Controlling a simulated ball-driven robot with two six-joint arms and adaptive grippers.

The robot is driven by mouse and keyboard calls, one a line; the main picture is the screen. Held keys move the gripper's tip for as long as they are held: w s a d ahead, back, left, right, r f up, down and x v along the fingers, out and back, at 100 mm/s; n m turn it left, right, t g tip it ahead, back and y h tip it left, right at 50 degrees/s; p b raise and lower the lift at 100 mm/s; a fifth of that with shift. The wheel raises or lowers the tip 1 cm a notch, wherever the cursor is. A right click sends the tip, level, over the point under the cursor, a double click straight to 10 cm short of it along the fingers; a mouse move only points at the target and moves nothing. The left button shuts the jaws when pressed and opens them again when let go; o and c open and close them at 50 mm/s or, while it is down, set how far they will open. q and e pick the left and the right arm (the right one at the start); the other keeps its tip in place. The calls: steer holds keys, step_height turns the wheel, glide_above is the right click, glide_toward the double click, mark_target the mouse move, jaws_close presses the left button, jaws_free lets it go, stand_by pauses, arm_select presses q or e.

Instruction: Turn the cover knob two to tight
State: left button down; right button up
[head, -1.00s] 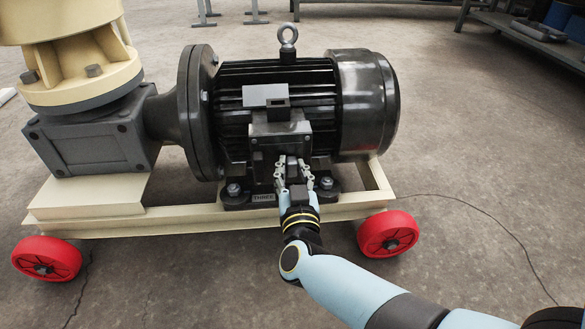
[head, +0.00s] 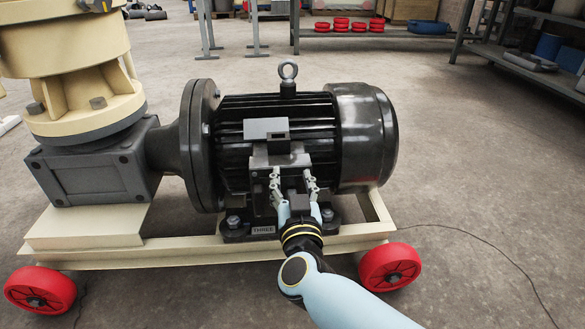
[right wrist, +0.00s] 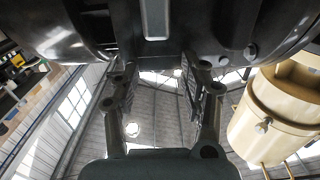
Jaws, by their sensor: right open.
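The dark motor (head: 362,130) lies on a cream wheeled frame, with a terminal box (head: 282,158) on its near side. A grey plate (head: 266,128) sits at the top of the box. My right gripper (head: 293,178) is open in front of the box's lower part, one finger on each side, nothing visibly held. In the right wrist view, the open fingers (right wrist: 161,78) point toward the dark motor body (right wrist: 190,28), where a pale grey bar (right wrist: 155,18) shows beyond the gap. I cannot make out a knob marked two. My left gripper is out of view.
A plate reading THREE (head: 263,230) is at the motor's foot. A cream housing (head: 75,75) stands at left on a grey gearbox (head: 95,163). Red wheels (head: 390,267) carry the frame (head: 190,250). Open floor lies right; shelves stand behind.

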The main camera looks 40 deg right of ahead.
steer(key=shift+r, duration=2.15)
